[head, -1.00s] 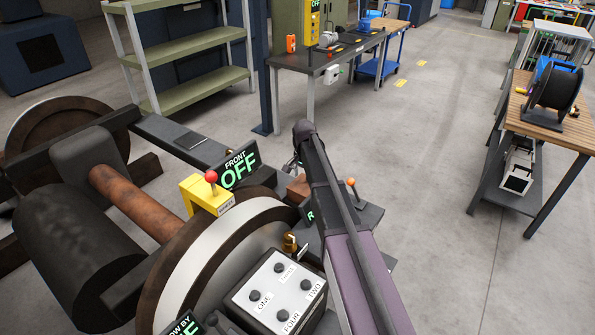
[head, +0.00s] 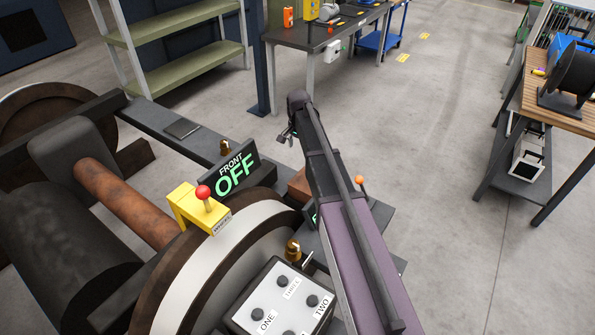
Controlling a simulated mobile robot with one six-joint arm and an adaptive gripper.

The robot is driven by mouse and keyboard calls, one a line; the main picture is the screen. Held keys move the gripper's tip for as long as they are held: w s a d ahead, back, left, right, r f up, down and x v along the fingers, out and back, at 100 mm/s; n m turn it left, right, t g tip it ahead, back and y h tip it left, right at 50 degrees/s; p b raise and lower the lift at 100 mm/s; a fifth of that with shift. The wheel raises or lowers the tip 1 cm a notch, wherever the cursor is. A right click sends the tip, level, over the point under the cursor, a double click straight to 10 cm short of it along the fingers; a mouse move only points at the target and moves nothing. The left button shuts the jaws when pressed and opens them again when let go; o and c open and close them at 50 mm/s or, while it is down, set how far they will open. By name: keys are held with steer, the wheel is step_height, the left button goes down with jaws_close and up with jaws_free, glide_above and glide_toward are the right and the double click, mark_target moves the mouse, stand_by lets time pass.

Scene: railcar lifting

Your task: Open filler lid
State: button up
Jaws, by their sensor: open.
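I cannot pick out the filler lid for certain. A small flat dark plate (head: 183,128) lies on the dark beam (head: 150,118) at the left. Two small brass fittings stand nearby, one (head: 225,147) behind the FRONT OFF sign and one (head: 292,250) beside the wheel. My gripper (head: 284,136) is at the far end of my purple and black arm, right of the FRONT OFF sign. It is open, and nothing shows between its fingers. It is apart from the plate and both fittings. My arm hides part of the machine behind it.
A FRONT OFF sign (head: 236,172) and a yellow block with a red-knobbed lever (head: 205,208) stand close to my arm. A white button box (head: 285,300) is in front. A dark workbench (head: 325,40) stands behind. The floor right of my arm is clear.

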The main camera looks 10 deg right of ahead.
steer(key=shift+f, duration=0.1)
stand_by(0.3)
step_height(320, 180, down, 14)
steer(key=b, duration=1.3)
steer(key=shift+r+b, duration=0.2)
steer(key=shift+b, duration=0.2)
jaws_close()
jaws_free()
stand_by(0.3)
